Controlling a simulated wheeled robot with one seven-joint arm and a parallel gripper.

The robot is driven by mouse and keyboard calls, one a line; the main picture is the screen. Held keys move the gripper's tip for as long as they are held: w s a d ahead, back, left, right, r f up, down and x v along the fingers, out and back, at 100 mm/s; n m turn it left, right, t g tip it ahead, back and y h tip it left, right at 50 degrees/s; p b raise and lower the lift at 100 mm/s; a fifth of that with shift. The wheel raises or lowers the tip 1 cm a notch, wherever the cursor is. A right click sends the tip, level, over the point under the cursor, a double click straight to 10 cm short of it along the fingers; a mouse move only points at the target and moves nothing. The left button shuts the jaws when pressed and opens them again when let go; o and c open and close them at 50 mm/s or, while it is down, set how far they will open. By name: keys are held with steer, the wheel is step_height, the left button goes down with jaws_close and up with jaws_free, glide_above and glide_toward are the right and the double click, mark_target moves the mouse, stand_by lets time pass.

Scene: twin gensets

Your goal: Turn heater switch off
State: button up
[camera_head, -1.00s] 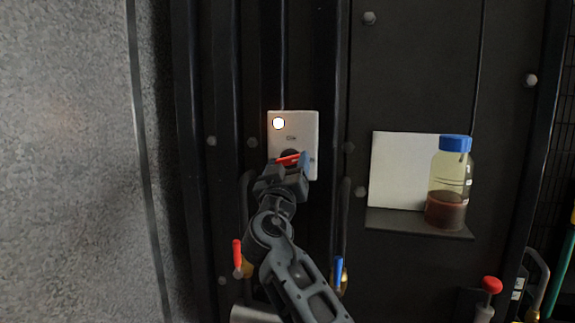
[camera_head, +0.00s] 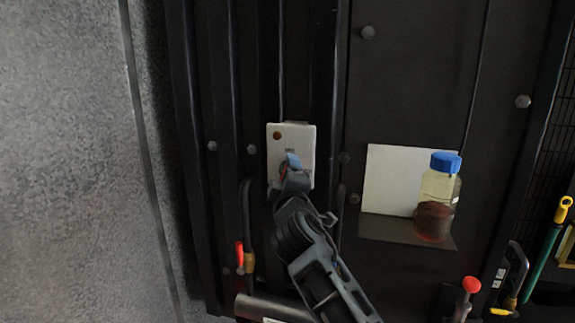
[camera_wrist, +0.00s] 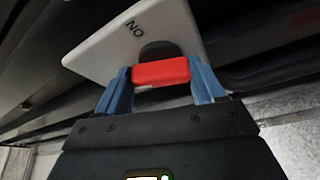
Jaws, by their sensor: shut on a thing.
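The heater switch is a white box (camera_head: 305,140) on the dark panel. Its indicator lamp (camera_head: 277,136) at the top left is dark brown, not lit. In the wrist view the white plate (camera_wrist: 105,45) bears the letters "NO" and a black round base (camera_wrist: 158,50) with a red handle (camera_wrist: 160,73). My gripper (camera_wrist: 160,84) is shut on the red handle, with one blue finger at each end of it. In the head view my gripper (camera_head: 288,168) covers most of the handle and the lower part of the box.
A bottle with a blue cap (camera_head: 438,200) stands on a small shelf (camera_head: 385,231) to the right, before a white card (camera_head: 390,175). A red-handled lever (camera_head: 240,255) is at the lower left. A red knob (camera_head: 471,285) is at the lower right.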

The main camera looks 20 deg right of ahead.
steer(key=shift+a+n+g+y, duration=0.1)
steer(key=shift+n+g+y, duration=0.45)
steer(key=shift+n, duration=1.35)
steer(key=o, duration=1)
steer(key=shift+o, duration=0.2)
steer(key=shift+r, duration=0.1)
steer(key=b+v, duration=0.1)
steer(key=v, duration=0.6)
steer(key=shift+s, duration=0.4)
steer(key=shift+a, duration=0.15)
